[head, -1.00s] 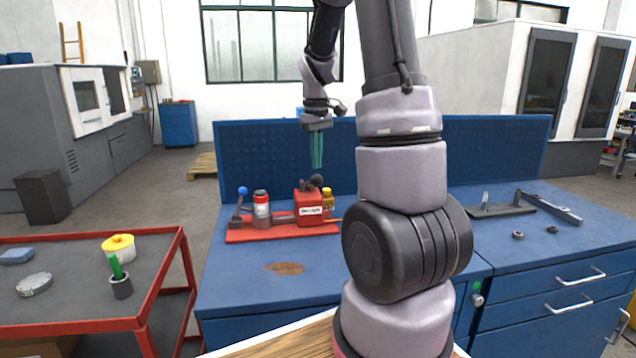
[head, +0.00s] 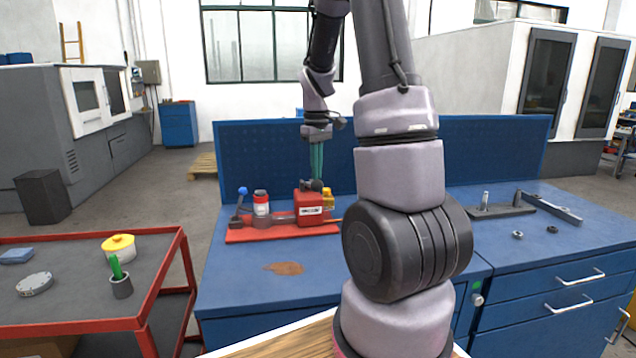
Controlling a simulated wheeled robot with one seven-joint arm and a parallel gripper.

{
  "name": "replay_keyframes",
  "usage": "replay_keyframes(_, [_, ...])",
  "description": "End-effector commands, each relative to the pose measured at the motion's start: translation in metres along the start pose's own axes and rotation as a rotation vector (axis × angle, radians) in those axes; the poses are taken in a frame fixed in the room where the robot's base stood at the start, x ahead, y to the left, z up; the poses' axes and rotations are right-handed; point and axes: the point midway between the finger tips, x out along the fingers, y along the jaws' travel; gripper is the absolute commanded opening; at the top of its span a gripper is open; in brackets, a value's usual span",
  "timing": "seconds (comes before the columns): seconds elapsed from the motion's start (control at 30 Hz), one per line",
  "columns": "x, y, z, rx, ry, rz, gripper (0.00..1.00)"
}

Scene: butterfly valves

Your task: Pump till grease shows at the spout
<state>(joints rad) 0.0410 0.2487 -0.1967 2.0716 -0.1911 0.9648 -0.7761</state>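A red pump unit stands on a red base plate (head: 270,235) on the blue workbench. On it are a short lever with a blue ball knob (head: 243,191) at the left, a white and red canister (head: 261,204), and a red box (head: 310,208) with a white label. A dark round part (head: 308,185) sits on top of the box. A thin orange piece at the right end may be the spout; no grease can be made out there. My gripper (head: 317,180) points down with teal fingers, its tips at the dark part. Contact and finger gap are unclear.
A yellow-capped item (head: 328,199) stands behind the red box. A brown stain (head: 284,268) lies on the bench in front. A blue pegboard (head: 260,150) backs the bench.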

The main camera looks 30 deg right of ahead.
Motion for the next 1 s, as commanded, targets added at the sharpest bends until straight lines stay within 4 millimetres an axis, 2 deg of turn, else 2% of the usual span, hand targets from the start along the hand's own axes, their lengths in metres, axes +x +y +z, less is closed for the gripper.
replay_keyframes(0.27, [0.004,-0.001,0.001,0.000,-0.002,-0.001,0.00])
replay_keyframes(1.0, [0.067,-0.006,0.010,-0.001,0.000,0.000,0.00])
